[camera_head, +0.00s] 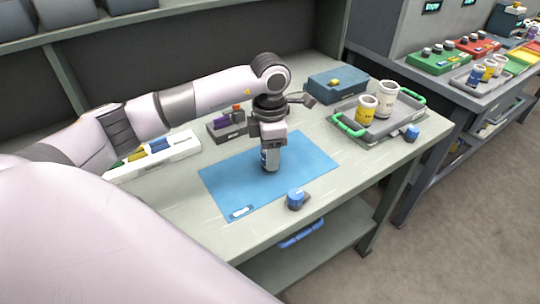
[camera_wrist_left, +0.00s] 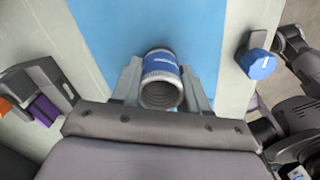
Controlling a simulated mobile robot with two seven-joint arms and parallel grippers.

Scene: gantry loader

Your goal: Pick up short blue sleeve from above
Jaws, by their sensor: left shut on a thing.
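The short blue sleeve (camera_wrist_left: 161,66) is a round, hollow grey piece with a blue band. In the left wrist view its open end faces the camera, between the two fingers of my left gripper (camera_wrist_left: 161,88). My left gripper (camera_head: 270,158) is shut on it from above over the blue mat (camera_head: 312,152). In the head view the sleeve (camera_head: 264,160) shows only in part below the hand. I cannot tell whether its lower end touches the mat.
A blue knob on a grey block (camera_head: 296,199) stands near the mat's front edge. A grey tray (camera_head: 372,132) with green handles holds a yellow and a white cup. A blue box (camera_head: 338,84), a grey holder (camera_head: 222,132) and a white rack (camera_head: 185,150) stand around the mat.

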